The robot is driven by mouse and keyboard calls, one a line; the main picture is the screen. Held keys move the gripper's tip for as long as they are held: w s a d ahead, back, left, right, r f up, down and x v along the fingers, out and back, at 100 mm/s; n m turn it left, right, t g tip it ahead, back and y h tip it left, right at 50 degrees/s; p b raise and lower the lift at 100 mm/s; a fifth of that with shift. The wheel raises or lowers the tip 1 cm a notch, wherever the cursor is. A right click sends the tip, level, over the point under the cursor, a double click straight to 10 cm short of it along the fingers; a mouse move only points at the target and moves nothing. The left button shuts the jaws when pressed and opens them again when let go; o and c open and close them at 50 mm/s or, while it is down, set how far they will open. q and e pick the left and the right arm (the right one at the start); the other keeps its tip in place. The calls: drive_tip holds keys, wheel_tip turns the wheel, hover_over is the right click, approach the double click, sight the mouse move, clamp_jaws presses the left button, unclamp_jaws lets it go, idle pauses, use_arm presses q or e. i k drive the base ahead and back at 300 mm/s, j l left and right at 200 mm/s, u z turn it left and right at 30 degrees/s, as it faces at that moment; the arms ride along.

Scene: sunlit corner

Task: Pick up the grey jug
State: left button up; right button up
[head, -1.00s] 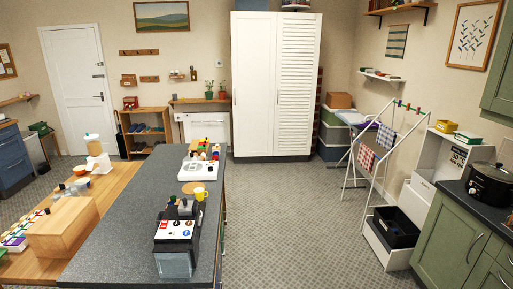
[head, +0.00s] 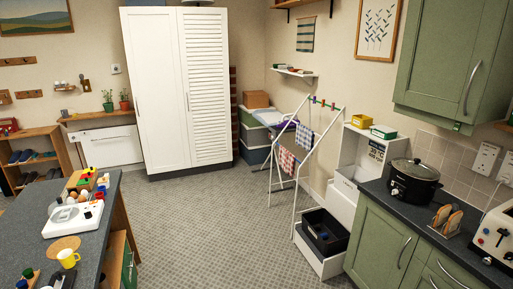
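I cannot make out a grey jug for certain in the head view. At the bottom left, the dark grey island worktop (head: 88,225) holds a yellow mug (head: 68,258) beside a round tan mat (head: 64,244). Small dark and grey items at the bottom edge near the mug are cut off and too small to identify. Neither of my grippers is in view.
A white appliance (head: 72,219) stands on the island. At right, a green-fronted counter (head: 385,240) carries a black slow cooker (head: 413,182), a toast rack (head: 447,218) and a toaster (head: 492,240). A drying rack (head: 310,150) stands mid-right. The patterned floor (head: 205,230) between is clear.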

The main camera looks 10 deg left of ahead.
sight(65, 112)
drive_tip(key=i+u, duration=0.3)
drive_tip(key=i, duration=0.25)
drive_tip(key=i+u, duration=0.3)
drive_tip(key=i, duration=0.2)
drive_tip(key=i+l+u, duration=0.25)
drive_tip(key=i, duration=0.3)
drive_tip(key=i+j+u, duration=0.15)
drive_tip(key=i, duration=1.3)
drive_tip(key=i+u, duration=0.1)
drive_tip(key=i, duration=1.4)
drive_tip(key=i+l+u, duration=0.15)
drive_tip(key=i, duration=1.3)
drive_tip(key=i+j+u, duration=0.15)
drive_tip(key=i+u, duration=0.15)
drive_tip(key=i, duration=0.25)
drive_tip(key=i+u, duration=0.35)
drive_tip(key=i, duration=0.2)
drive_tip(key=i+l+u, duration=0.15)
drive_tip(key=i+u, duration=0.15)
drive_tip(key=i, duration=0.25)
drive_tip(key=i+l+u, duration=0.3)
drive_tip(key=i, duration=0.2)
drive_tip(key=i+j+u, duration=0.15)
drive_tip(key=i, duration=0.5)
drive_tip(key=i+u, duration=0.2)
drive_tip(key=i, duration=0.45)
